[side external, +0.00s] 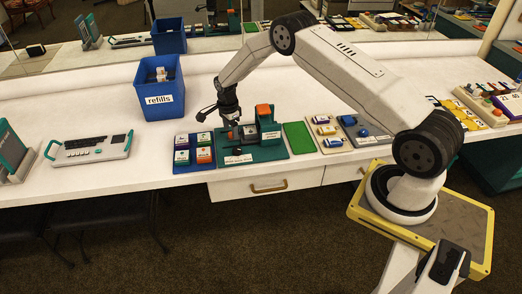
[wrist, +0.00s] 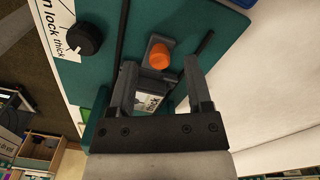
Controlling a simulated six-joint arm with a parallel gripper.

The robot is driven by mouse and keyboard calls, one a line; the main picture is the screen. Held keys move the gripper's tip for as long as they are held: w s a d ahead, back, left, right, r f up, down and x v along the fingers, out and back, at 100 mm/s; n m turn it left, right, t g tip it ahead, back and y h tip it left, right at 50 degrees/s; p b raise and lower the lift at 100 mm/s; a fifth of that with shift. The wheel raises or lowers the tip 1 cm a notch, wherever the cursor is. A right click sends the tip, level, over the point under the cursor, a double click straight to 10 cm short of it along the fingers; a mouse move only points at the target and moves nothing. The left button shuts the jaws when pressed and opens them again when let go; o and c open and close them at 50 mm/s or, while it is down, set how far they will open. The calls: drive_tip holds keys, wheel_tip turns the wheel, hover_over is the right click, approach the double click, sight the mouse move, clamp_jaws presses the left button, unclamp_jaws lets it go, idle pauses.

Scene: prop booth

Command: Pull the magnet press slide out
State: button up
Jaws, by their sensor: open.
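The magnet press (side external: 262,140) stands on a teal base near the front edge of the counter, with a dark body and an orange top. In the wrist view, its orange knob (wrist: 160,55) sits on a small grey bracket (wrist: 158,44) on the teal plate (wrist: 125,45). My gripper (wrist: 161,66) is open, with one finger on each side of the knob in the picture. I cannot tell whether the fingers touch it. A part with a white label (wrist: 148,102) shows between the fingers. In the side view, my gripper (side external: 229,120) is low at the press's left part.
A black knob (wrist: 84,39) stands beside printed lettering on the teal plate. A blue tray of small boxes (side external: 176,168) lies left of the press, and a green pad (side external: 298,138) lies right. A blue refills bin (side external: 150,100) stands behind left. White counter is free further back.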

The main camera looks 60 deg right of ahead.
drive_tip(key=shift+f, duration=0.65)
clamp_jaws()
idle(1.1)
